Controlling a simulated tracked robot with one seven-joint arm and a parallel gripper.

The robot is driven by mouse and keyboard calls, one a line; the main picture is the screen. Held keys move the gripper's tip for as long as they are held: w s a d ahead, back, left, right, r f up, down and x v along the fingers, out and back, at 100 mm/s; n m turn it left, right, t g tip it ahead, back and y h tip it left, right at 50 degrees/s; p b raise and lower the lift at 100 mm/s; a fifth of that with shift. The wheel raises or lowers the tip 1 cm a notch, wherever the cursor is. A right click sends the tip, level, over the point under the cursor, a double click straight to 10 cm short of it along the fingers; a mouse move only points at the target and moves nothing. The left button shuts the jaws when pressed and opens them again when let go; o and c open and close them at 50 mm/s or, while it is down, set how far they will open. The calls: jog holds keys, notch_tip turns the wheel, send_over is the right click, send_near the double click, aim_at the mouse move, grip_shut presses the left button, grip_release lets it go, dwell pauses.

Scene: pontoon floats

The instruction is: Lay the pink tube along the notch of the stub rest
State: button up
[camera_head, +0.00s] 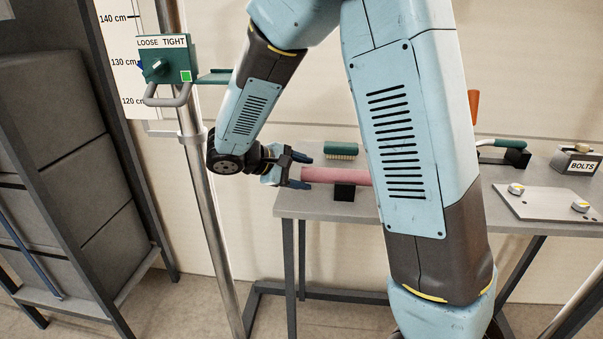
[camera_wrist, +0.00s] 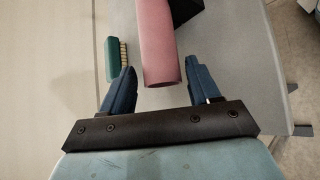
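The pink tube (camera_head: 338,176) lies roughly level above the grey bench, over a black block (camera_head: 344,191) that may be the stub rest. My arm hides the tube's right part in the head view. The tube (camera_wrist: 158,45) and part of the black block (camera_wrist: 184,10) also show in the wrist view. I cannot see a notch or tell how the tube sits on the block. My gripper (camera_head: 304,172) is open at the tube's left end. In the wrist view the tube's near end is between my blue fingers (camera_wrist: 160,68), with a small gap on each side.
A green brush (camera_head: 341,150) lies behind the tube on the bench (camera_head: 290,205). To the right are a green-handled tool (camera_head: 505,143), a BOLTS box (camera_head: 577,160) and a plate with knobs (camera_head: 550,203). A pole (camera_head: 205,220) with a LOOSE/TIGHT box (camera_head: 166,62) stands left of my gripper.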

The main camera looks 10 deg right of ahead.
jog(key=shift+o, duration=0.8)
jog(key=v, duration=1.4)
jog(key=shift+w+f, duration=0.1)
jog(key=s+d+r+m+y, duration=0.2)
jog(key=s+d+m+y, duration=0.1)
jog(key=s+d, duration=0.3)
jog(key=s+d+r+m+t+y, duration=0.1)
jog(key=s+d+r+m+y, duration=0.1)
jog(key=s+d+m+y, duration=0.2)
jog(key=s+d+r+m+t+y, duration=0.1)
jog(key=s+d+r+m+y, duration=0.2)
jog(key=s+d, duration=0.6)
jog(key=shift+d+y, duration=0.7)
jog(key=shift+d, duration=0.65)
